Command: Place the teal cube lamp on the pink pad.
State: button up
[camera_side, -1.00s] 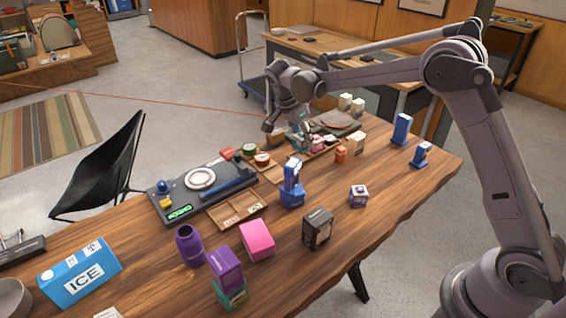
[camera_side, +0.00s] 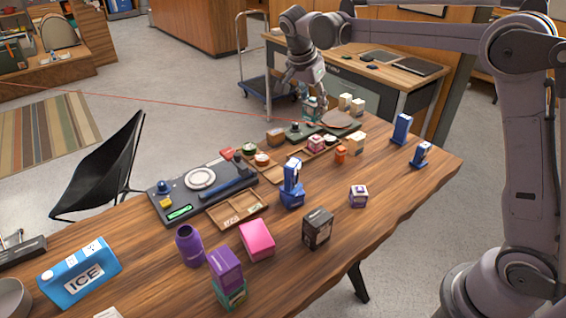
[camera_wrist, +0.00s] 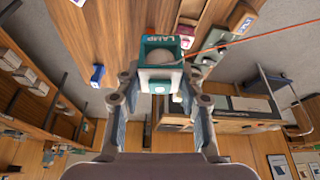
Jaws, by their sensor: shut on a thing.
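The teal cube lamp (camera_wrist: 158,42) shows large in the wrist view, with a white face, a round pale globe and LAMP lettering. My gripper (camera_wrist: 157,86) is shut on it, one finger on each side. In the side view, my gripper (camera_side: 314,94) and the lamp (camera_side: 313,108) are at the far end of the table, apparently raised above it. The pink pad (camera_side: 257,239), a thick pink block, lies nearer the camera on the wooden table, left of a dark box. Its top is bare. My gripper is well behind it and to its right.
A blue upright item (camera_side: 292,185), a dark box (camera_side: 317,229), a purple bottle (camera_side: 189,245) and a stacked purple box (camera_side: 225,268) stand around the pad. A wooden tray (camera_side: 236,211) lies behind it. Bare table (camera_side: 400,200) lies to the right.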

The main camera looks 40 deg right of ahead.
jog(key=s+a+n+t+y, duration=0.1)
jog(key=s+a+n+t, duration=0.1)
jog(key=s+a+n, duration=0.5)
jog(key=n+t+y, duration=0.2)
jog(key=n, duration=0.3)
send_over(255, 228)
jog(key=s, duration=0.2)
jog(key=f, duration=0.8)
jog(key=a+f, duration=0.1)
jog(key=f, duration=0.3)
jog(key=shift+f, duration=2.3)
jog(key=o, duration=0.8)
jog(key=shift+f, duration=0.15)
jog(key=shift+c, duration=0.2)
jog(key=o, duration=0.4)
jog(key=shift+o, duration=0.2)
